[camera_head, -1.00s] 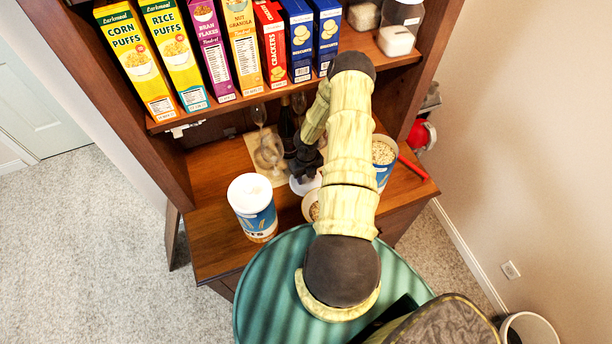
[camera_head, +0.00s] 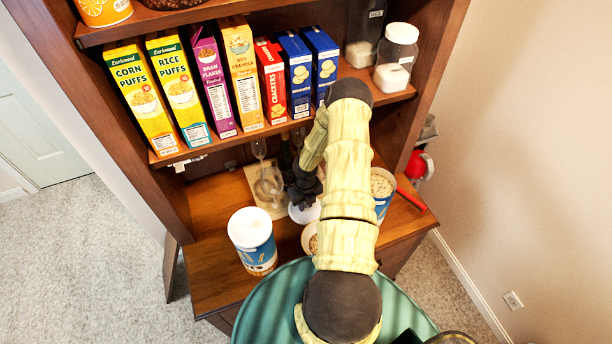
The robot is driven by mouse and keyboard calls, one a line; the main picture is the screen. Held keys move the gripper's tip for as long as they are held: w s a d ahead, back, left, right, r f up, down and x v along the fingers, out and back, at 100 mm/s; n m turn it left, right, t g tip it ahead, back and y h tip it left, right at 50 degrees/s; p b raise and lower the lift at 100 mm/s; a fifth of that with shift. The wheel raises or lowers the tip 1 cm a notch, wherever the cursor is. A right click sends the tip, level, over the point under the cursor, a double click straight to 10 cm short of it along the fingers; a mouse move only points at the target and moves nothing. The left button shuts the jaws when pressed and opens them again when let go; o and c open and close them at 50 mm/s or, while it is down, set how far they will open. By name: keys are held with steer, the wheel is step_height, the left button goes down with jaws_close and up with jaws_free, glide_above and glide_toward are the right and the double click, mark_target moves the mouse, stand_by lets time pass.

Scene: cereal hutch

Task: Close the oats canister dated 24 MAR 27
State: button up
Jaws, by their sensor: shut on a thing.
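A blue oats canister (camera_head: 260,252) with a white lid on it stands at the left of the wooden counter. A second blue canister (camera_head: 382,208) stands open at the right, with oats showing at its top, partly hidden by my arm. I cannot read a date on either. My gripper (camera_head: 303,196) is over the counter between them, dark and partly hidden by my arm. It is shut on a white round lid (camera_head: 304,214), which shows just below the fingers, to the left of the open canister and apart from it.
A bowl (camera_head: 309,238) of oats stands in front of the lid, partly behind my arm. A wooden board (camera_head: 265,198) with glassware is at the back left. A red stick-like thing (camera_head: 411,200) lies right of the open canister. Cereal boxes (camera_head: 180,85) and jars (camera_head: 396,58) fill the shelf above.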

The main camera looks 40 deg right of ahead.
steer(key=shift+r+p, duration=0.75)
steer(key=shift+r, duration=1.15)
steer(key=shift+s, duration=0.65)
steer(key=shift+s, duration=0.15)
